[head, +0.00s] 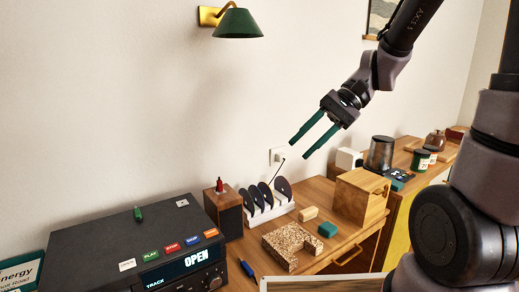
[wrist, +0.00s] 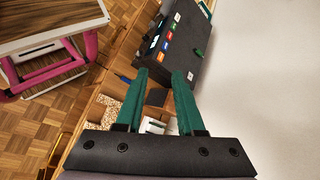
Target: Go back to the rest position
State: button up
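My gripper (head: 306,146) is raised in the air above the wooden desk, in front of the wall. Its two green fingers are apart and nothing is between them. In the wrist view my gripper (wrist: 162,78) also shows open and empty, with the desk and the black player beyond its fingertips. It touches nothing in either view.
A black player (head: 145,255) reading OPEN stands at the left. A white rack (head: 268,208) with dark discs, an OSB piece (head: 290,243) and a wooden box (head: 360,195) are on the desk. A green lamp (head: 238,23) juts from the wall.

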jog(key=d+r+t+h, duration=0.7)
jog(key=d+r+t, duration=0.2)
jog(key=d, duration=0.5)
jog(key=shift+s+d+r+n+t, duration=0.3)
jog(key=shift+s+d+r+t, duration=0.1)
jog(key=shift+r, duration=0.2)
jog(key=shift+a, duration=0.1)
